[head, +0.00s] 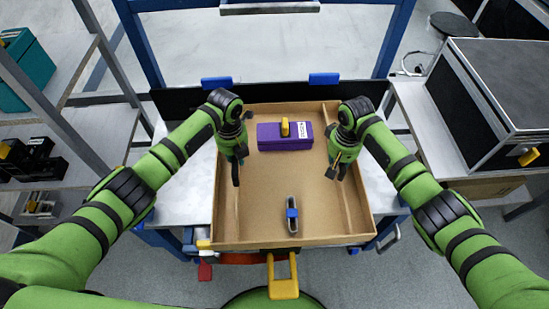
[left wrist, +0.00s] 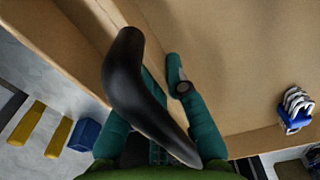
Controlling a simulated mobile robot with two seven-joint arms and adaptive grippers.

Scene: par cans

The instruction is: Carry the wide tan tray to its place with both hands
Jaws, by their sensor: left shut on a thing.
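The wide tan tray (head: 265,205) lies across the grey bench in front of me, its near end at the bench's front edge. It holds a purple box (head: 285,143) with a yellow handle towards the back and a small grey and blue item (head: 292,214) near the front. My right gripper (head: 338,170) points down at the right side. Its grip on the wall cannot be made out.
The grey bench (head: 184,185) shows beside the tray, with blue posts behind. A shelf rack (head: 95,125) with a teal bin (head: 27,68) stands left. A large black case (head: 500,85) stands on a right-hand table. A yellow handle (head: 283,278) is in front of the tray.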

